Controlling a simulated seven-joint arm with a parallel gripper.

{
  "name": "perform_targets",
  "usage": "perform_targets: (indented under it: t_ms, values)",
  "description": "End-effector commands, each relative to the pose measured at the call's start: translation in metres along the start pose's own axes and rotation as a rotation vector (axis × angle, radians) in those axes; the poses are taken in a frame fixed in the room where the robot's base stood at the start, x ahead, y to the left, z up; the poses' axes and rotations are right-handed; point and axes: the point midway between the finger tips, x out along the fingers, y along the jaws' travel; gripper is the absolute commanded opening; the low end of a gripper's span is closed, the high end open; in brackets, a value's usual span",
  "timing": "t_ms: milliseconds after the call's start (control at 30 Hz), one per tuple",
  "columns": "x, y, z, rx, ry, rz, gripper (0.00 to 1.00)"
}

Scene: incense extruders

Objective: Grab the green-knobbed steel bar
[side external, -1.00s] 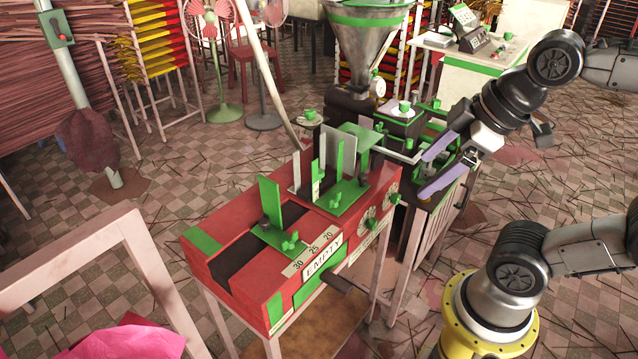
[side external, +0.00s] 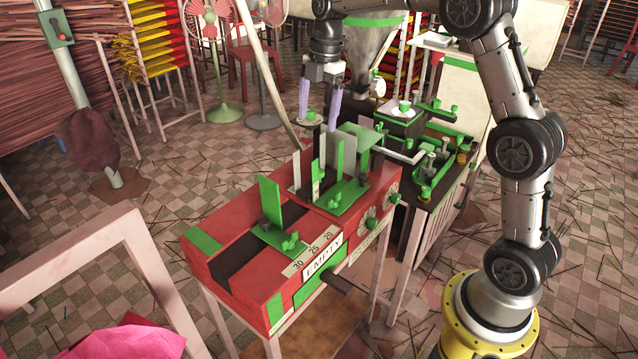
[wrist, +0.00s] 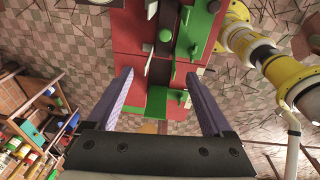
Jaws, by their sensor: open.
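My gripper (side external: 318,122) hangs pointing down above the back end of the red extruder (side external: 240,262). Its two purple fingers are apart with nothing held between them; the wrist view also shows the gripper (wrist: 160,82) open above the red machine (wrist: 127,30).
Upright green plates (side external: 270,200) and a grey plate (side external: 340,150) rise from the red extruder. A metal hopper (side external: 372,45) stands close behind.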

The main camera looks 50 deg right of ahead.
Motion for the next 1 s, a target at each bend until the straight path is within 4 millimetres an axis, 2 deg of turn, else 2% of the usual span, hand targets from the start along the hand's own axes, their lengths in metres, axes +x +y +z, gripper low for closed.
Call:
perform_targets:
  t_ms: [33, 100, 200, 333, 600, 867, 1000]
  values:
    - [0.013, 0.002, 0.007, 0.013, 0.006, -0.023, 0.85]
    - [0.025, 0.001, 0.013, 0.026, 0.013, -0.048, 0.85]
    - [0.036, -0.001, 0.017, 0.036, 0.018, -0.064, 0.85]
    - [0.053, -0.003, 0.018, 0.039, 0.019, -0.067, 0.85]
    - [0.102, -0.006, 0.017, 0.038, 0.018, -0.065, 0.85]
    - [0.121, -0.007, 0.017, 0.038, 0.017, -0.063, 0.85]
    - [0.137, -0.008, 0.022, 0.04, 0.018, -0.065, 0.85]
